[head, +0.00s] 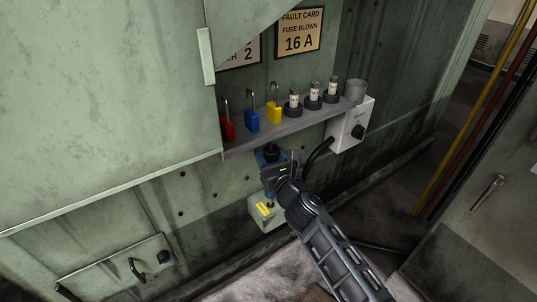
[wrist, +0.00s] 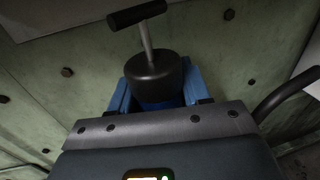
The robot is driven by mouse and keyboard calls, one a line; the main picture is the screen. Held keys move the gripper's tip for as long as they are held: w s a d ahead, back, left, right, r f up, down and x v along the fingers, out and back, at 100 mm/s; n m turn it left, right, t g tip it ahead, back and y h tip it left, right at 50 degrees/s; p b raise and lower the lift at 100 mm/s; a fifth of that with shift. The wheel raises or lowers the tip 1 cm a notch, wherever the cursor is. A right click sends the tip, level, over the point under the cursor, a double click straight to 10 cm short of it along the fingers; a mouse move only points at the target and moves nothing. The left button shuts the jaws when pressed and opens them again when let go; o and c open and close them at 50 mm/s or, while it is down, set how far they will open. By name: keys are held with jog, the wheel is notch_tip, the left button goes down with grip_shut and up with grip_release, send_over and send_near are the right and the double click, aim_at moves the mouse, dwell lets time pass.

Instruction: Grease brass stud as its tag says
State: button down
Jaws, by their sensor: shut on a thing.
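My gripper (head: 270,157) is below the shelf, its blue fingers shut around a dark, round-bodied tool (wrist: 155,78). In the wrist view the tool has a grey stem and a black crossbar handle; I cannot tell which part of it faces the work. A pale green box (head: 263,226) stands low against the wall under my gripper. A yellow tag (head: 264,209) lies on it, its writing too small to read. A small brownish stud (head: 270,205) shows beside the tag, partly crowded by my arm. The gripper appears above it, apart from it.
A shelf (head: 240,142) holds red (head: 228,130), blue (head: 252,122) and yellow (head: 274,113) padlocks, three fuses (head: 314,93) and a grey cup (head: 355,89). A fault card (head: 300,32) reads 16 A.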

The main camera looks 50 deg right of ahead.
jog(key=shift+f+b, duration=0.7)
jog(key=shift+f, duration=0.1)
dwell(0.8)
jog(key=shift+r, duration=0.15)
jog(key=shift+r+p, duration=0.4)
jog(key=shift+p, duration=0.25)
jog(key=shift+w+r, duration=0.15)
dwell(0.5)
